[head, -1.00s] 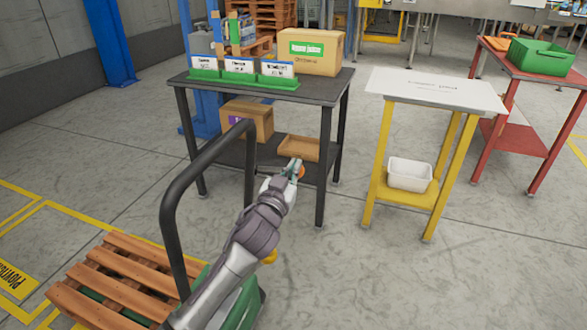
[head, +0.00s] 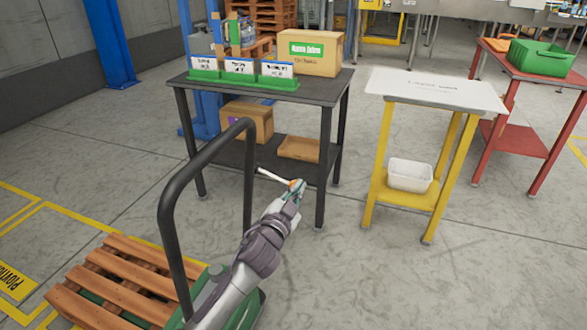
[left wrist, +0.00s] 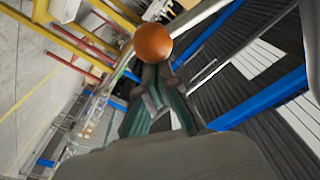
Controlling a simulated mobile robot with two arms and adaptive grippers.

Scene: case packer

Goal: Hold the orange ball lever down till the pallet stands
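The orange ball (head: 294,185) is at the end of a pale lever rod (head: 272,176) that slopes down to the right. My left gripper (head: 291,193) is at the ball. In the left wrist view the ball (left wrist: 153,43) sits just past the fingertips (left wrist: 158,78), which are close together; the ball does not look enclosed between them. The exact contact is hard to tell. The wooden pallet (head: 122,285) lies low at the lower left, on a green base (head: 255,308) partly hidden by my arm. My right gripper is out of view.
A black hoop handle (head: 168,215) rises beside the pallet. Behind it stands a dark table (head: 315,92) with cartons. A yellow-legged stand (head: 385,150) holds a white bin (head: 410,175). The floor to the right of my arm is clear.

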